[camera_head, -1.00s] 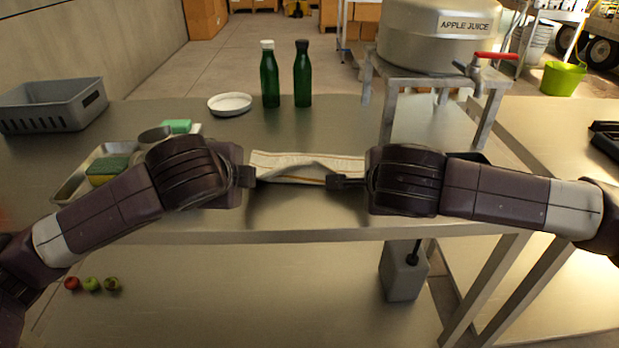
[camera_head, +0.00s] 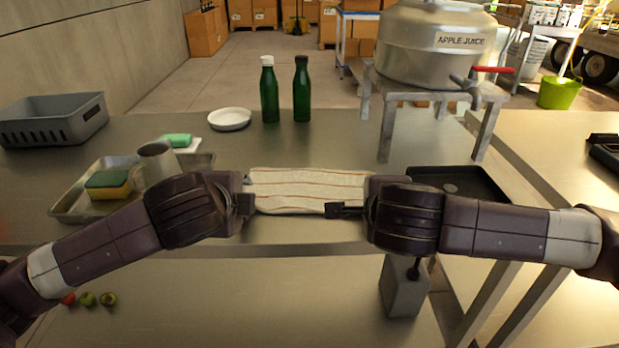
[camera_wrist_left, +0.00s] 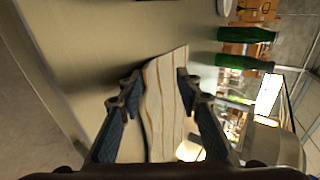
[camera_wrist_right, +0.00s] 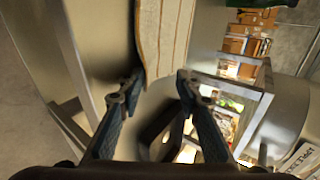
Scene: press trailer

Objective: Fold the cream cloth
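The cream cloth (camera_head: 308,190), with thin brown stripes, lies flat-looking near the front edge of the steel table, between my two grippers. It also shows in the left wrist view (camera_wrist_left: 163,105) and the right wrist view (camera_wrist_right: 165,35). My left gripper (camera_head: 246,203) is at the cloth's left end; in the left wrist view its fingers (camera_wrist_left: 157,88) stand apart with cloth between them. My right gripper (camera_head: 345,208) is at the cloth's right front corner; in the right wrist view its fingers (camera_wrist_right: 160,82) stand apart, with the cloth's end just ahead. My wrists hide the cloth's side ends in the head view.
A metal tray (camera_head: 75,208) with a sponge (camera_head: 108,183) and a mug (camera_head: 157,163) is left. A white dish (camera_head: 229,119) and green bottles (camera_head: 269,92) stand behind. A dark tray (camera_head: 455,181) and the juice dispenser's stand (camera_head: 388,125) are right. Table behind the cloth is clear.

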